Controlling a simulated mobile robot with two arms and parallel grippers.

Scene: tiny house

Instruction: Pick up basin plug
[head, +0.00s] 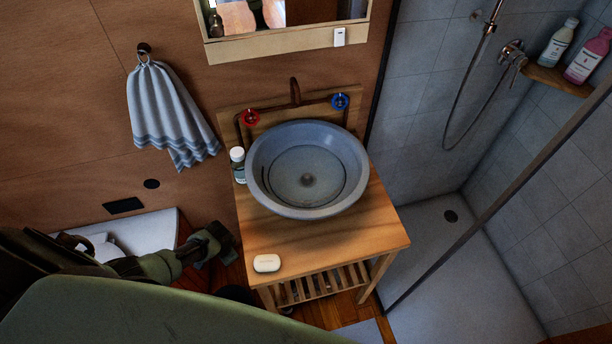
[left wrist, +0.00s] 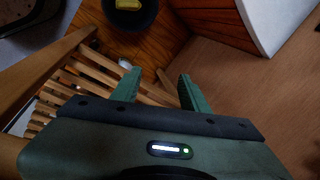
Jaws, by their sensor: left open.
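The round grey basin (head: 262,160) stands on the wooden washstand. A small dark round spot (head: 307,180) is at the middle of its floor; I cannot tell whether it is the basin plug or only the drain. No other plug is clear to me. My left gripper (head: 222,246) is left of the washstand, below its top and apart from the basin. In the left wrist view, my left gripper (left wrist: 158,90) is open, with nothing between its green fingers. My right gripper is not in view.
The washstand top (head: 340,236) holds a soap bar (head: 267,263) and a small bottle (head: 238,165). A slatted shelf (left wrist: 92,72) is close to my left fingers. A dark round object with something yellow (left wrist: 130,12) is on the floor. A towel (head: 168,110) hangs left.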

